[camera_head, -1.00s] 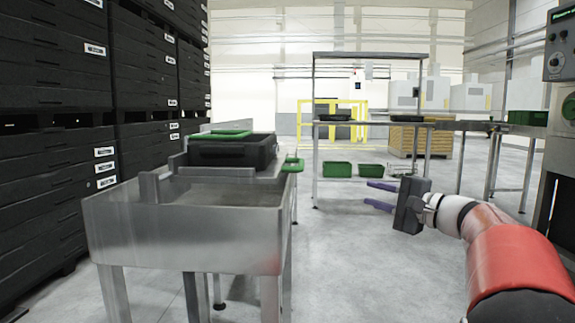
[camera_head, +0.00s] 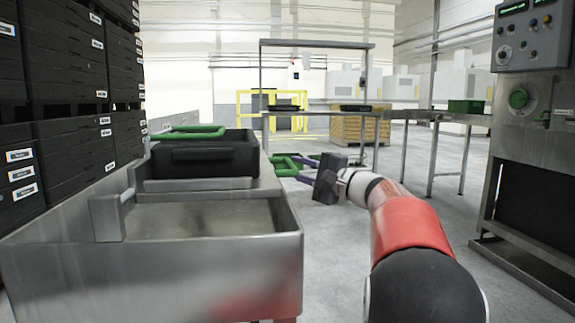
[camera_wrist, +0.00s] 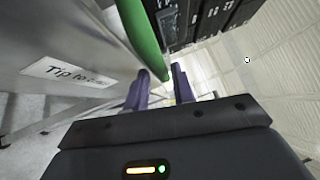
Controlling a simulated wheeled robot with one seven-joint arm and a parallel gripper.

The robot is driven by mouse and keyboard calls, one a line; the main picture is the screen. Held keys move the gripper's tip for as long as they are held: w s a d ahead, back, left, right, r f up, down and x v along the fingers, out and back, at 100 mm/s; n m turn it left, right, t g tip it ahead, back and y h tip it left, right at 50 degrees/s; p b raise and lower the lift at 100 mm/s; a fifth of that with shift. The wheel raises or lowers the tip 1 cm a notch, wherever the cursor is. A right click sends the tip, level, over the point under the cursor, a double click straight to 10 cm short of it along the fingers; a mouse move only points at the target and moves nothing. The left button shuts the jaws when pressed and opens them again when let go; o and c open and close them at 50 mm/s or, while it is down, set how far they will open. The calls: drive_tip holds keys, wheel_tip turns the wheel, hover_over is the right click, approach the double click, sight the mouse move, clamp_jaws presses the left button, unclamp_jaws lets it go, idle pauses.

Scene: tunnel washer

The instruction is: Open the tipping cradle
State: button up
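The tipping cradle (camera_head: 200,184) is at the end of a steel basin in the head view and holds a black crate (camera_head: 206,158). A green bar (camera_head: 187,132) runs above the crate. A green looped handle (camera_head: 284,165) sticks out at the cradle's right side. My gripper (camera_head: 306,168) is just right of this handle, its purple fingers pointing left toward it. In the wrist view the fingers (camera_wrist: 160,90) are apart, and a green bar (camera_wrist: 141,35) ends close to their tips. I cannot tell whether it lies between them.
The steel basin (camera_head: 285,236) fills the lower left. A label starting "Tip to" (camera_wrist: 68,72) is on a steel panel. Stacked black crates (camera_head: 60,165) stand at left. A control cabinet (camera_head: 541,150) stands at right.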

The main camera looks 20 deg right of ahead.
sight(291, 162)
drive_tip(key=shift+x, duration=1.55)
drive_tip(key=shift+c, duration=0.5)
clamp_jaws()
